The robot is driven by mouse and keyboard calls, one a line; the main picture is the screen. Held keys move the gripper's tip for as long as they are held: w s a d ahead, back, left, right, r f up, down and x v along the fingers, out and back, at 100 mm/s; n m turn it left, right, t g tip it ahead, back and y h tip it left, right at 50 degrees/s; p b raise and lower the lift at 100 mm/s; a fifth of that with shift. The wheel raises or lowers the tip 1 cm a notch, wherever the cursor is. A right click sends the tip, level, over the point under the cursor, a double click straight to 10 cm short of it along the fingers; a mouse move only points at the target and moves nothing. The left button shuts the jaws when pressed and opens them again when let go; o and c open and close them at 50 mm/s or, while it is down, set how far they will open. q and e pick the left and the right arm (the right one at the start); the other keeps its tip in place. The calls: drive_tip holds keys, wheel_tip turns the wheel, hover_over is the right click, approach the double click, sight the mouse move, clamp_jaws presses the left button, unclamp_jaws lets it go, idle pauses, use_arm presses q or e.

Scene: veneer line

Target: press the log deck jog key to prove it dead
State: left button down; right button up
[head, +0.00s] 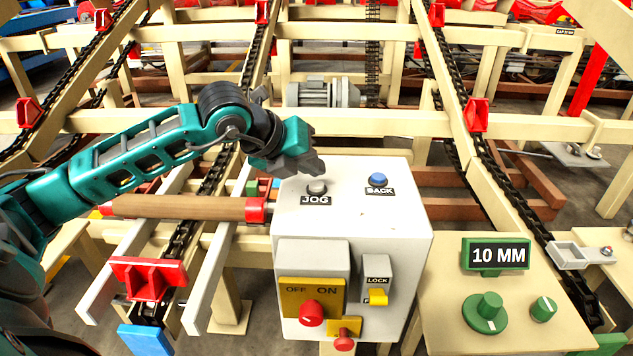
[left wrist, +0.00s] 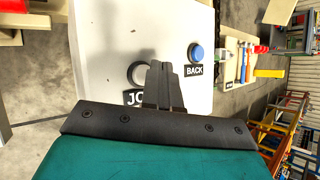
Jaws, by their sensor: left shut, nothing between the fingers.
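The JOG key (head: 317,187) is a grey-white round button on the sloped top of a white control box (head: 352,225), with a black JOG label below it. My left gripper (head: 318,168) is shut and empty, its fingertips just above and behind the key in the head view. In the left wrist view the shut fingers (left wrist: 163,75) partly cover the JOG label, and the key (left wrist: 138,74) shows beside them at the left. Whether the fingertips touch the key I cannot tell. My right gripper is not in view.
A blue BACK button (head: 377,180) sits right of JOG. The box front has a red OFF/ON switch (head: 311,313) and a yellow LOCK switch (head: 378,297). A green-knobbed panel (head: 461,318) stands at the right. Beams and chains surround the box.

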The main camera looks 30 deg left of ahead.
sight(311, 185)
use_arm(q)
drive_tip(key=shift+r+p, duration=1.6)
drive_tip(key=shift+r, duration=1)
drive_tip(key=shift+f, duration=0.1)
